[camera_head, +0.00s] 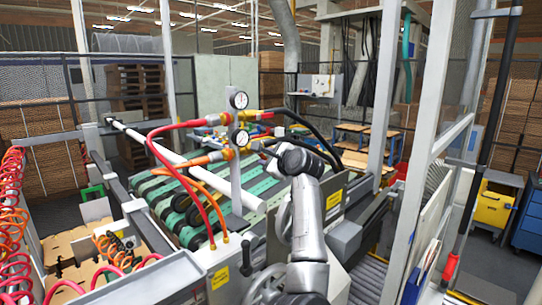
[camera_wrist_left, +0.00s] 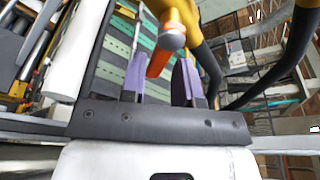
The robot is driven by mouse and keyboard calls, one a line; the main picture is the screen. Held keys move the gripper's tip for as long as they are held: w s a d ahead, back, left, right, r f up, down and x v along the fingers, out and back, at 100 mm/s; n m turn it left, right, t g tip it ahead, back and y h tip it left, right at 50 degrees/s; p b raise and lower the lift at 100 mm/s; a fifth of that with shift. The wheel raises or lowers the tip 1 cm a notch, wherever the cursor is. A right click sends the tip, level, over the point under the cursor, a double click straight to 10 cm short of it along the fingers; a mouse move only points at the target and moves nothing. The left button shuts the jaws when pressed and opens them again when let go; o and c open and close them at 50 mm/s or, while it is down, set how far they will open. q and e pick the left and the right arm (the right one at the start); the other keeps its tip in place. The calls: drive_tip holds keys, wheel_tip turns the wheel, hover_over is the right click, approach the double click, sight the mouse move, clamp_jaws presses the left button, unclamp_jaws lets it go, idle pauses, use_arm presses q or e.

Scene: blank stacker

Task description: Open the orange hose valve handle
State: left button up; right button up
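The orange valve handle (camera_wrist_left: 160,57) shows in the left wrist view as a short bar with a rounded end, beside a yellow fitting (camera_wrist_left: 207,50). In the head view, the orange hose (camera_head: 193,160) meets the valve fittings (camera_head: 228,154) at the lower gauge (camera_head: 240,138); the handle itself is hard to make out there. My left gripper (camera_head: 264,150) is at the right of these fittings. Its two purple fingers (camera_wrist_left: 160,75) are apart, with the handle showing in the gap between them. I cannot tell whether they touch it. My right gripper is not in view.
A grey post (camera_head: 235,180) carries the gauges. A red hose (camera_head: 165,158) arches to the left and black hoses (camera_head: 310,130) run to the right, close to my left arm. A green-slatted conveyor (camera_head: 165,195) lies behind. A white upright frame (camera_head: 415,150) stands at right.

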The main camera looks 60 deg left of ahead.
use_arm(q)
drive_tip(key=d+r+n+t+y+b, duration=0.1)
drive_tip(key=d+r+n+y+b, duration=0.1)
drive_tip(key=d+n+b, duration=0.6)
drive_tip(key=shift+w+d+r+n+b, duration=0.3)
drive_tip(key=shift+d+n+b, duration=0.1)
drive_tip(key=shift+b, duration=0.75)
idle(0.7)
idle(0.5)
